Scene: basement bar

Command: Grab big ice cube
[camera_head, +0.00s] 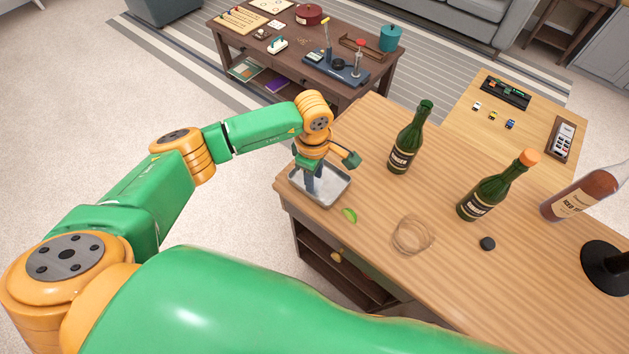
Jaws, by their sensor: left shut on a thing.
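A metal tray (337,193) with pale, icy-looking contents stands at the near left corner of the wooden counter. My left gripper (311,186) points down into this tray, with its fingers below the rim. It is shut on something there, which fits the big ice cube. The cube's outline is too small and too hidden by the fingers to make out clearly. My right gripper is not in view.
On the counter (370,240), a lime wedge (349,215) lies beside the tray. Two green bottles (405,145) (490,193), a coil of twine (411,235), a black cap (487,243) and a reddish bottle (578,196) stand or lie further right. A dark table (225,46) is behind.

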